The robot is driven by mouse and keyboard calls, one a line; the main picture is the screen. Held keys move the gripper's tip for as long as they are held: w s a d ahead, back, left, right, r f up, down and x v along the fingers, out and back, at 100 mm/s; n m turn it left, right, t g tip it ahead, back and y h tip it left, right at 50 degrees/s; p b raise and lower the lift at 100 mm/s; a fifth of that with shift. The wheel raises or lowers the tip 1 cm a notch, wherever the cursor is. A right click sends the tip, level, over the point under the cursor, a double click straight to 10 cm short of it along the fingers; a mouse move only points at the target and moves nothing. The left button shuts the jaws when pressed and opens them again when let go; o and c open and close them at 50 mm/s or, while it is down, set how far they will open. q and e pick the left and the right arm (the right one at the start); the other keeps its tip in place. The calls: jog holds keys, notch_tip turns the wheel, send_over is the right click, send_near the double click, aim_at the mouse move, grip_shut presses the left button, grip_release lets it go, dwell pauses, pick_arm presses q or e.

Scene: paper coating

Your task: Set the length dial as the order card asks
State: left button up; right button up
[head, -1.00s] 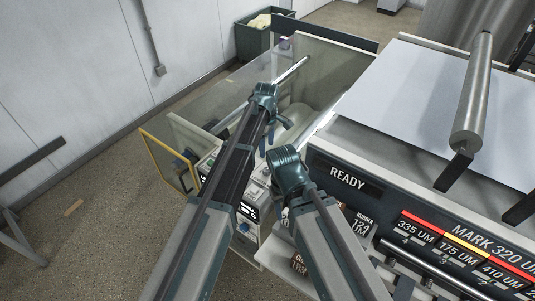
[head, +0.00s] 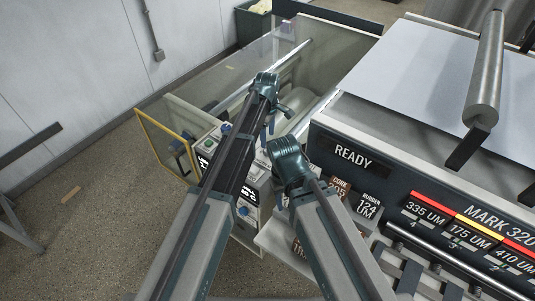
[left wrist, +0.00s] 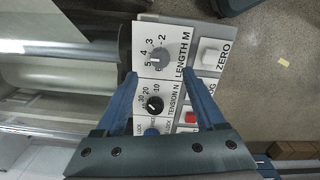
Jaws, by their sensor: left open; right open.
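The length dial (left wrist: 158,58) is a grey knob on a white panel marked LENGTH M, with the numbers 2 to 5 beside it. I cannot tell exactly where its pointer stands. My left gripper (left wrist: 160,74) is open, its blue fingers on either side of the panel, near the dial and apart from it. In the head view my left gripper (head: 270,126) hangs over the control box, which hides the dial. My right gripper (head: 281,196) is open, low beside the machine front and largely hidden by its own wrist. I cannot make out an order card.
A black tension dial (left wrist: 153,105) sits below the length dial. A ZERO button (left wrist: 211,53) and a red button (left wrist: 191,117) are beside them. A READY display (head: 353,155), CORK and RUBBER cards (head: 367,205) and a yellow-framed guard (head: 165,142) stand close to the arms.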

aim_at(267, 149)
pick_arm(q)
notch_tip(267, 149, down, 7)
jog(key=b, duration=0.5)
jog(key=shift+r+b, duration=0.1)
jog(key=shift+b, duration=0.2)
jog(key=shift+r, duration=0.1)
jog(key=shift+c, duration=0.4)
grip_shut()
